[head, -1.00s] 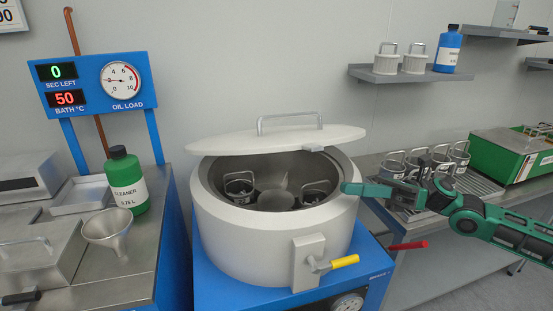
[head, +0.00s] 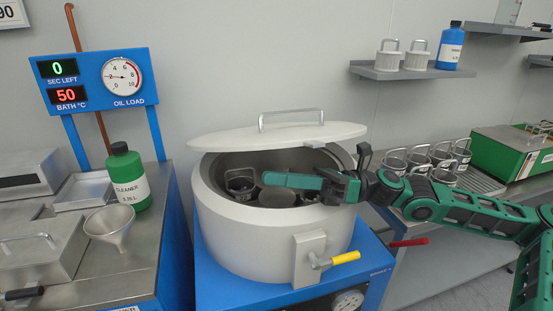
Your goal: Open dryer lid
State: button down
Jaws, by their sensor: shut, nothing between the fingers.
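The dryer (head: 262,245) is a round, cream-coloured drum on a blue base. Its pale lid (head: 230,139) is raised and tilted at the back of the drum, clear of the front rim, with a metal handle (head: 291,114) on top. Metal baskets stand inside; one basket (head: 240,184) shows at the left, and the right part of the interior is partly hidden by my arm. My green gripper (head: 267,179) is shut and empty. It reaches in from the right over the drum's opening, below the lid and apart from its handle.
A yellow-handled valve (head: 344,257) sticks out at the drum's front, and a red lever (head: 408,243) at the right. A green cleaner bottle (head: 127,178) and a funnel (head: 109,228) stand on the left bench. Several baskets (head: 441,160) stand on the right bench.

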jog(key=r, duration=0.1)
jog(key=w+r, duration=0.1)
jog(key=r, duration=0.2)
jog(key=shift+w+a, duration=0.15)
jog(key=shift+a, duration=0.1)
